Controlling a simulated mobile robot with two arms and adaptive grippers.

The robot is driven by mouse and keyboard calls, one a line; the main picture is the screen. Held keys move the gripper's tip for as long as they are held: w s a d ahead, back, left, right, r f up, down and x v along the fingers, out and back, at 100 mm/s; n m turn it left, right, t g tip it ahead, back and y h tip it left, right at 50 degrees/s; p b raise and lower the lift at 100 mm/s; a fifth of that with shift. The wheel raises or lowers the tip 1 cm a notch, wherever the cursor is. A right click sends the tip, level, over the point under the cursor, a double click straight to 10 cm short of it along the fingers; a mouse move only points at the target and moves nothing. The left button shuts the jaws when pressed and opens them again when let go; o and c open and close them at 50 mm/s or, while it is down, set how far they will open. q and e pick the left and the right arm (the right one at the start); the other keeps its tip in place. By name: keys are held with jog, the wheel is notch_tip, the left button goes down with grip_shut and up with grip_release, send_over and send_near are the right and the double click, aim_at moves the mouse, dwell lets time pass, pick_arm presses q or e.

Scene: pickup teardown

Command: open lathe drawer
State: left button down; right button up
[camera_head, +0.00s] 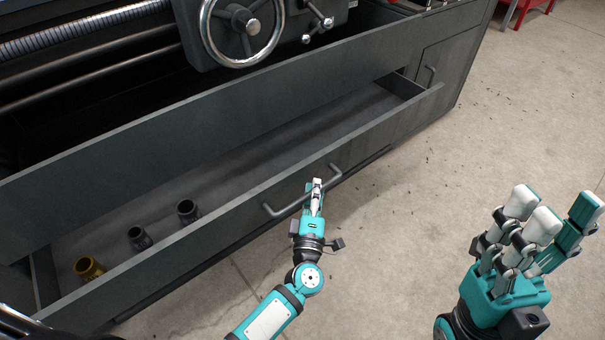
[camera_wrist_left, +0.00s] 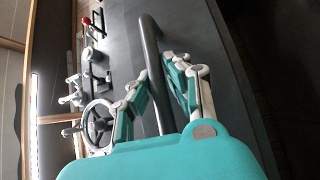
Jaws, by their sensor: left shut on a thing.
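The long dark grey lathe drawer (camera_head: 235,205) stands pulled out from the lathe body, so its inside shows in the head view. Its bar handle (camera_head: 287,209) sits on the drawer's front face. My left gripper (camera_head: 316,186) is at the handle, shut on it. In the left wrist view the handle (camera_wrist_left: 151,50) runs between the two fingers of the left gripper (camera_wrist_left: 157,85). My right gripper (camera_head: 540,215) is off to the right over bare floor, its fingers spread and empty.
Inside the drawer lie a brass-coloured cylinder (camera_head: 88,268) and two dark cylinders (camera_head: 139,238) (camera_head: 187,211) near the left end. A handwheel (camera_head: 243,28) is on the lathe above. A closed cabinet door (camera_head: 445,75) is at the right. The concrete floor (camera_head: 400,210) is clear.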

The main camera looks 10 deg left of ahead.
pick_arm(q)
jog(key=shift+s+d+r+p, duration=0.1)
jog(key=shift+s+d+p, duration=0.05)
jog(key=shift+s+d, duration=0.85)
jog(key=shift+s+d+r+p, duration=0.15)
jog(key=shift+s+d, duration=0.5)
jog(key=shift+d, duration=0.55)
jog(key=shift+f, duration=0.1)
jog(key=c, duration=1.3)
grip_release()
jog(key=shift+f, duration=0.1)
jog(key=shift+s, duration=0.1)
jog(key=s, duration=0.4)
jog(key=s+d+f, duration=0.1)
jog(key=s, duration=0.6)
jog(key=shift+s+d+f, duration=0.2)
jog(key=shift+s+f, duration=0.05)
jog(key=shift+s, duration=0.1)
